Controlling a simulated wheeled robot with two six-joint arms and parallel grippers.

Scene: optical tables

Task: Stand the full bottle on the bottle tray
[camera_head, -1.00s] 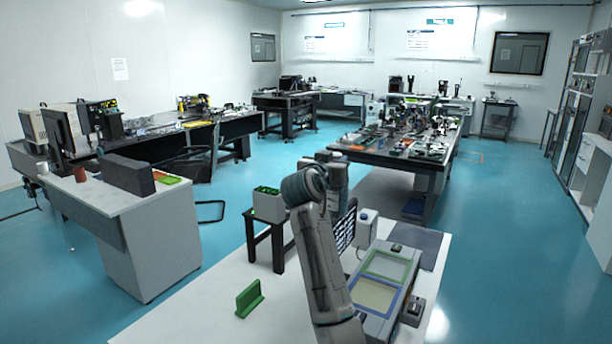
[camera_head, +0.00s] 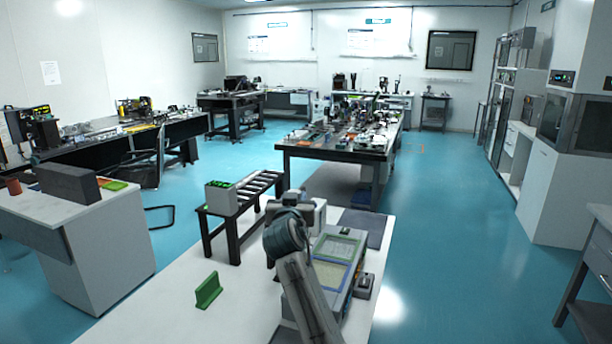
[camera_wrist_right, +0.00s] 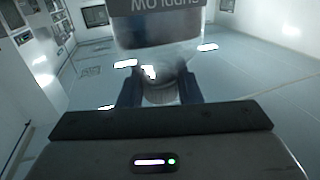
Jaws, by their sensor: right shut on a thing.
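My right arm rises from the bottom of the head view; its gripper is hidden there behind the wrist. In the right wrist view my right gripper (camera_wrist_right: 160,89) is shut on a clear bottle (camera_wrist_right: 158,50). Dark blue fingers lie on both sides of its narrower part, and a grey label with upside-down lettering shows at the top edge. The rest of the bottle is cut off, and I cannot tell its fill. A grey unit with a green-framed and a blue-framed panel (camera_head: 335,248) lies on the white table; I cannot tell whether it is the bottle tray.
A green stand (camera_head: 207,291) is on the white table (camera_head: 170,310), left of my arm. A dark roller bench (camera_head: 245,200) carries a grey box (camera_head: 221,198) with green items. A small dark device (camera_head: 364,285) is right of the panels. Blue floor is clear to the right.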

